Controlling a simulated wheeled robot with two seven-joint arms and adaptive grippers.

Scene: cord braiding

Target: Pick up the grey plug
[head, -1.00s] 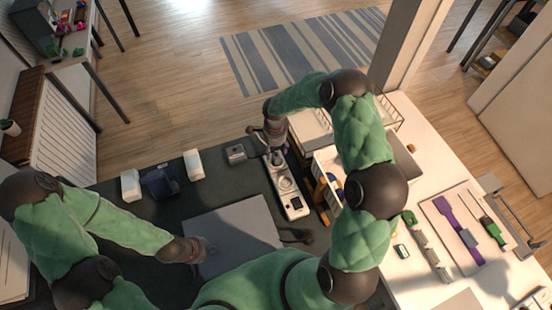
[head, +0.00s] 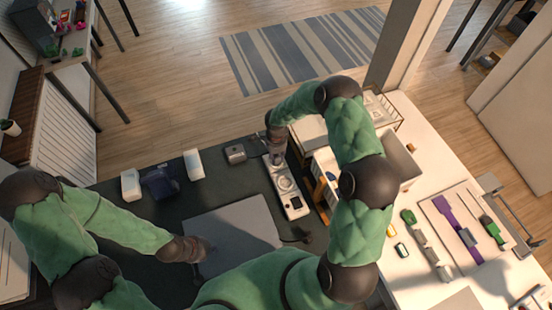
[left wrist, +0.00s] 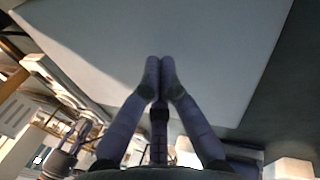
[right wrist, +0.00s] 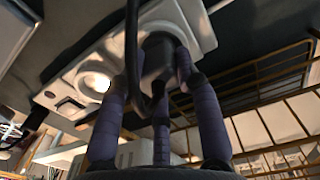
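The grey plug (right wrist: 158,58) is dark and stands between the fingers of my right gripper (right wrist: 157,72) in the right wrist view, over one end of a pale device. The right finger overlaps the plug's edge; contact on the left is unclear. In the head view my right gripper (head: 276,160) is low at the device's far end and hides the plug there. My left gripper (left wrist: 160,62) is shut and empty, its fingertips together, above a grey flat panel (left wrist: 215,50). In the head view the left gripper (head: 207,250) is over the panel's left part.
The pale device (head: 294,207) lies on the dark table top. A dark cord (right wrist: 132,40) passes by my right fingers. A wire-sided rack (right wrist: 280,75) is close on the right.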

